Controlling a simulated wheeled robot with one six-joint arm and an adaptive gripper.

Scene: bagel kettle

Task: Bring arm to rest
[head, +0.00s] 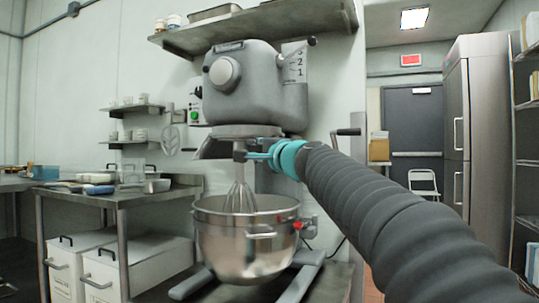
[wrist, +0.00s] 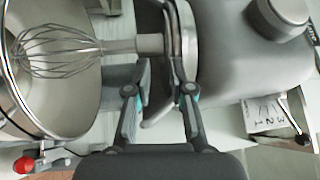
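My gripper (head: 256,156) reaches in from the right, in front of the grey stand mixer (head: 258,92), just below its head and near the top of the whisk. In the wrist view my gripper (wrist: 160,82) has its two fingers apart, with nothing clearly held between them. The wire whisk (head: 240,195) hangs from the mixer into the steel bowl (head: 248,248). The whisk (wrist: 55,50) and bowl (wrist: 85,105) also show at the left of the wrist view. Exact contact between fingers and mixer cannot be told.
A steel table (head: 150,194) with trays and tools stands at the left, with white bins (head: 135,266) below. A wall shelf (head: 255,24) hangs above the mixer. A steel fridge (head: 478,130) and dark door (head: 412,125) are at the right, with a white folding chair (head: 423,181) before the door.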

